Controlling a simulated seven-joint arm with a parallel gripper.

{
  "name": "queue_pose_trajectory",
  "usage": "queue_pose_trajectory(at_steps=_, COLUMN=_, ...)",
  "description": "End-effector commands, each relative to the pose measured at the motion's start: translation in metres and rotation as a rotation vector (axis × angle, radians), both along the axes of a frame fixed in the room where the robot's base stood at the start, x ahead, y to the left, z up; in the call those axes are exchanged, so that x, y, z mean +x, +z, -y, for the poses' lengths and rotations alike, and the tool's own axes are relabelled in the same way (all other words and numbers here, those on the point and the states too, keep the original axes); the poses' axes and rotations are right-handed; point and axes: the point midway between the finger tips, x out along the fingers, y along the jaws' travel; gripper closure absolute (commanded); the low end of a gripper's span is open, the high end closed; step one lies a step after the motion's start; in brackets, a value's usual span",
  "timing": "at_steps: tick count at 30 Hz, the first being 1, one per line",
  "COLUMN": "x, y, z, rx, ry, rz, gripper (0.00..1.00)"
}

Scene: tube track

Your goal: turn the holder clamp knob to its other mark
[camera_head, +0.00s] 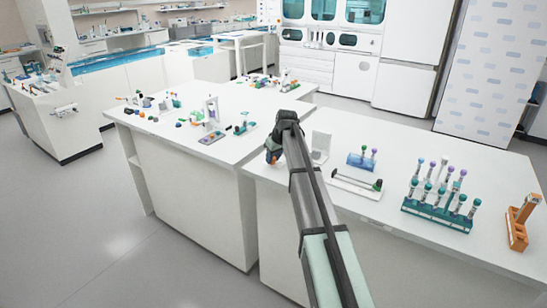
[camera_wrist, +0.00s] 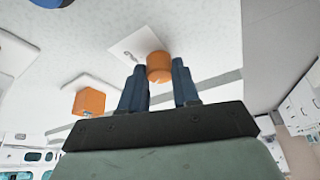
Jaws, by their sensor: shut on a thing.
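In the wrist view an orange cylindrical knob (camera_wrist: 159,67) sits between the two dark blue fingers of my gripper (camera_wrist: 160,88), which is shut on it. A white plate (camera_wrist: 134,44) with a small dark mark lies beside the knob on the pale surface. Which mark the knob points to cannot be told. In the head view my gripper (camera_head: 273,154) is at the left end of the right-hand bench, largely hidden by my own arm. The holder and its clamp cannot be made out clearly there.
A second orange block (camera_wrist: 90,101) on a white base is left of my gripper. On the bench stand a white stand (camera_head: 320,148), a small blue rack (camera_head: 362,162), a rod on a white base (camera_head: 355,185), a teal tube rack (camera_head: 437,213) and an orange stand (camera_head: 520,225).

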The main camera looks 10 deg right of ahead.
Motion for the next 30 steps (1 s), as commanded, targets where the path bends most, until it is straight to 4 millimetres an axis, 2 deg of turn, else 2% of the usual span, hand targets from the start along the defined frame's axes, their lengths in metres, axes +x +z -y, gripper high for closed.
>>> queue_pose_trajectory(at_steps=30, x=0.0007, y=0.0001, z=-0.0069, rx=0.0, ry=-0.9, rz=0.0, gripper=1.0)
